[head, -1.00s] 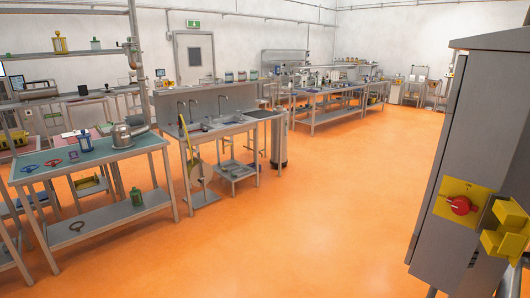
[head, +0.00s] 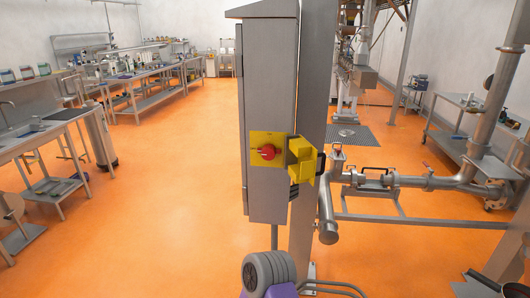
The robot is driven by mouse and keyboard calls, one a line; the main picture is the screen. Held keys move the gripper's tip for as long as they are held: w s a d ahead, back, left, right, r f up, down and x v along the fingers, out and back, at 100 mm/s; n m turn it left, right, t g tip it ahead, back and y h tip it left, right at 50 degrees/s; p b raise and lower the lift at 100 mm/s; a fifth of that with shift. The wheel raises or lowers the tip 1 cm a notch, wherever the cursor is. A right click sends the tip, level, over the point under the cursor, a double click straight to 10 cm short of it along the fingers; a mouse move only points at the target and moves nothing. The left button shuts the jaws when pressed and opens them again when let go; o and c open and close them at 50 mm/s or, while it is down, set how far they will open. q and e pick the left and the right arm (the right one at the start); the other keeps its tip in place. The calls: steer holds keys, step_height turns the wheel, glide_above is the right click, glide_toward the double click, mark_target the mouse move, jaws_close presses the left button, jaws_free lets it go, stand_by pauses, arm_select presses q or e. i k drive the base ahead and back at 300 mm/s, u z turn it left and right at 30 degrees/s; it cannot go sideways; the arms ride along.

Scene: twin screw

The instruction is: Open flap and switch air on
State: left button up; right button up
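A grey metal cabinet (head: 270,90) stands near the middle of the head view. On its side is a yellow switch plate (head: 255,138) with a red rotary knob (head: 266,152). A yellow box-like piece (head: 303,160) sticks out beside the plate on the right and may be the flap. I cannot tell whether it is open or closed, or which part is the air switch. Neither of my grippers shows in this view.
Steel pipework (head: 400,181) with valves runs at the right behind the cabinet. A grey ribbed roll (head: 268,270) is low in front. Workbenches (head: 150,85) and a sink table (head: 30,145) stand at the left. The orange floor (head: 160,200) left of the cabinet is clear.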

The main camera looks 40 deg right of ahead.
mark_target(268, 151)
steer(key=z, duration=0.5)
steer(key=k, duration=0.6)
steer(key=z, duration=0.1)
steer(key=i, duration=1.15)
steer(key=z, duration=0.45)
